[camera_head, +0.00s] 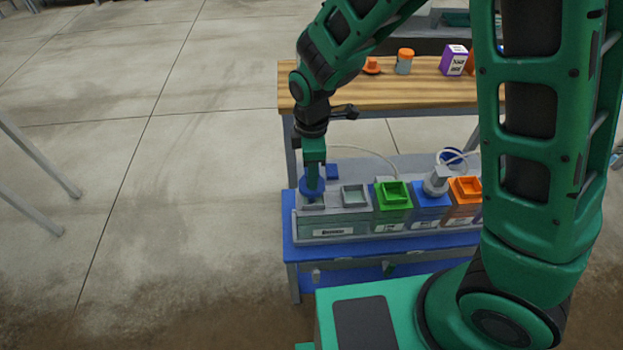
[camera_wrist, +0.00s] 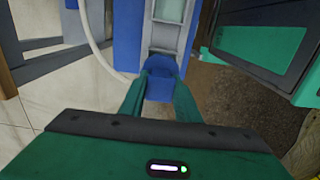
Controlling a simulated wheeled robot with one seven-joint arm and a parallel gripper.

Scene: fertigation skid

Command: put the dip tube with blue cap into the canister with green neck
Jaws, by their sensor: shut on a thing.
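My gripper (camera_head: 313,178) is shut on the blue cap (camera_head: 311,188) of the dip tube, at the far left end of the skid. The cap also shows between the fingers in the wrist view (camera_wrist: 159,86). It is right over the grey box (camera_head: 333,228); the tube below the cap is hidden, so I cannot tell how deep it sits. The canister with green neck (camera_head: 392,196) stands to the right of my gripper, its square green neck (camera_head: 394,189) facing up with nothing in it.
A square grey opening (camera_head: 354,195) lies between my gripper and the green neck. Further right are a blue canister (camera_head: 431,213) with a grey fitting (camera_head: 437,181) and a canister with orange neck (camera_head: 466,190). A pale hose (camera_wrist: 95,45) loops nearby. A wooden bench (camera_head: 340,90) stands behind.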

